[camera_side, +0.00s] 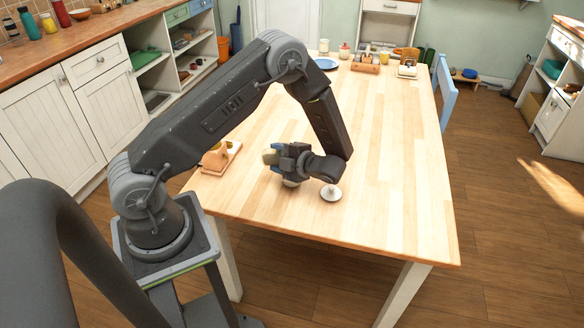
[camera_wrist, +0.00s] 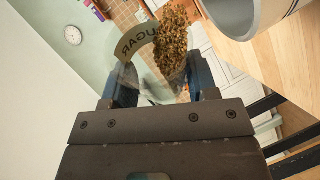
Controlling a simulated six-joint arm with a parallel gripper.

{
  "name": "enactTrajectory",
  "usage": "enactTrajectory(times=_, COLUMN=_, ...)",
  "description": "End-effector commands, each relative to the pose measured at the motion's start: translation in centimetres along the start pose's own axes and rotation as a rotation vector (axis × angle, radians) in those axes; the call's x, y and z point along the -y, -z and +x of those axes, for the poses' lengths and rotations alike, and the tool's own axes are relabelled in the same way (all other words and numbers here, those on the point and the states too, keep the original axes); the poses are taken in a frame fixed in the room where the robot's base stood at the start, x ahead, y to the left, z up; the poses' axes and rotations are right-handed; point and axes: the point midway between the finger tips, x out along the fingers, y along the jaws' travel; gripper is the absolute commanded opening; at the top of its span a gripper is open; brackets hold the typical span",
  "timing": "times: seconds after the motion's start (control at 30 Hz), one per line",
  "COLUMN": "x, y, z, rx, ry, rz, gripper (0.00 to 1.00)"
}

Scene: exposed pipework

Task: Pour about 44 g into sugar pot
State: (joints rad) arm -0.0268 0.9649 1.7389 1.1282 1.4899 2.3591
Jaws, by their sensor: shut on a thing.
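My gripper (camera_side: 288,158) is shut on a clear jar of brown granules, low over the near part of the table. In the wrist view the jar (camera_wrist: 135,45) is tilted between the fingers (camera_wrist: 163,88). A pale grey pot (camera_wrist: 240,18) with a rounded rim is close by at the upper right, partly out of frame. In the side view the pot (camera_side: 291,183) is mostly hidden below my gripper. I cannot tell whether granules are falling.
A small white lid-like piece (camera_side: 331,193) is on the table just right of my gripper. A wooden tray with tan vessels (camera_side: 216,157) is at the left edge. The middle of the table (camera_side: 385,140) is clear.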

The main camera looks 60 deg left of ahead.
Motion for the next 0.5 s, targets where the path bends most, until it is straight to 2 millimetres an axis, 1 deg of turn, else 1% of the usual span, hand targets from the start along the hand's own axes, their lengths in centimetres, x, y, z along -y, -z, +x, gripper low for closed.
enactTrajectory(times=0.5, x=0.14, y=-0.16, z=0.01, rx=-0.012, ry=-0.011, rz=0.025, gripper=0.25)
